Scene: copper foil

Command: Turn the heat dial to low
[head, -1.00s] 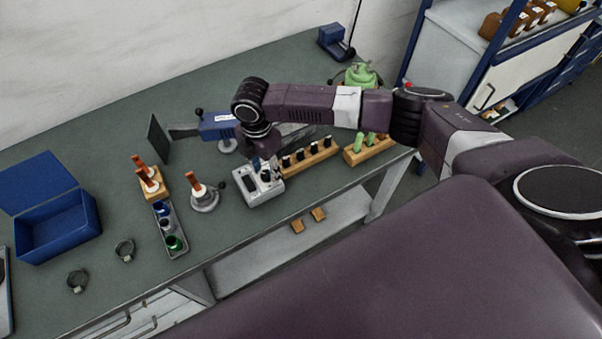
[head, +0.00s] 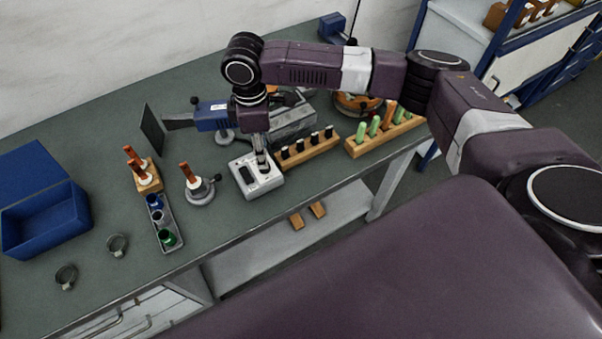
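A small light-grey control box (head: 241,166) stands near the front edge of the green workbench. It has a black slot or switch on its left part. My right gripper (head: 262,164) comes down from above onto the right part of the box's top, with its narrow fingers close to the surface. The fingers look close together, but whether they are shut on a knob is too small to tell. The heat dial is not clearly visible; the gripper covers that part of the box. My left gripper is out of view.
A grey stand with an orange-tipped tool (head: 192,178) is left of the box. A wooden rack with black-topped pieces (head: 308,150) is close on its right. A blue device (head: 212,116) stands behind. An open blue box (head: 45,222) is far left.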

